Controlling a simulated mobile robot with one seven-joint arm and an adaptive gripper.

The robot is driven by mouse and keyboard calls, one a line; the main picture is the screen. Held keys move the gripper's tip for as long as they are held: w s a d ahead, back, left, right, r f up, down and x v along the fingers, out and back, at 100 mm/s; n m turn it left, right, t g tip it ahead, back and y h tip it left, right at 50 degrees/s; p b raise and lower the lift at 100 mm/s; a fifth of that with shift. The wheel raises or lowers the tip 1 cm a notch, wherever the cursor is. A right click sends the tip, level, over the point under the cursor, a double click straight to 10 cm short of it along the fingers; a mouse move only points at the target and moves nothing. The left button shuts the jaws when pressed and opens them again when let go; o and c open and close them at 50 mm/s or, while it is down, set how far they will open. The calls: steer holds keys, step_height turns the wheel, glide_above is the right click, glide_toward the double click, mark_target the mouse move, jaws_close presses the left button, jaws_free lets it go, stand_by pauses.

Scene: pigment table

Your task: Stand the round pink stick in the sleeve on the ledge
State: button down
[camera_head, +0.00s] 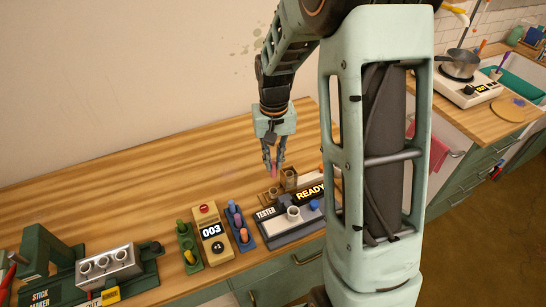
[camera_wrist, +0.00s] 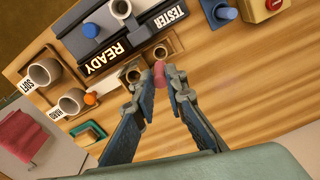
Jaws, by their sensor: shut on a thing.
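My gripper (camera_head: 273,168) points down above the wooden table, just behind the tester. It is shut on the round pink stick (camera_head: 273,173), whose end shows below the fingertips. In the wrist view my gripper (camera_wrist: 160,80) holds the pink stick (camera_wrist: 159,72) end-on between its tips. The brown ledge (camera_wrist: 146,64) lies along the tester's back, with two round openings. One brown sleeve (camera_head: 289,178) stands upright there, and its open mouth shows in the wrist view (camera_wrist: 132,76). The stick's end appears beside the openings; its height above the ledge is unclear.
The tester (camera_head: 285,228) reads READY and carries a white cup and a blue knob. To its left are a blue rack (camera_head: 241,232) of sticks, a counter (camera_head: 212,238) reading 003 and a green rack (camera_head: 188,252). Cups labelled SOFT (camera_wrist: 43,73) and HARD (camera_wrist: 72,102) stand near the ledge.

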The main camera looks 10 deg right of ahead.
mark_target(274, 177)
steer(key=shift+f+b, duration=3.1)
steer(key=shift+f, duration=1.4)
steer(key=c, duration=1.9)
jaws_free()
step_height(274, 177, up, 12)
steer(key=shift+r, duration=0.1)
steer(key=shift+a, duration=0.1)
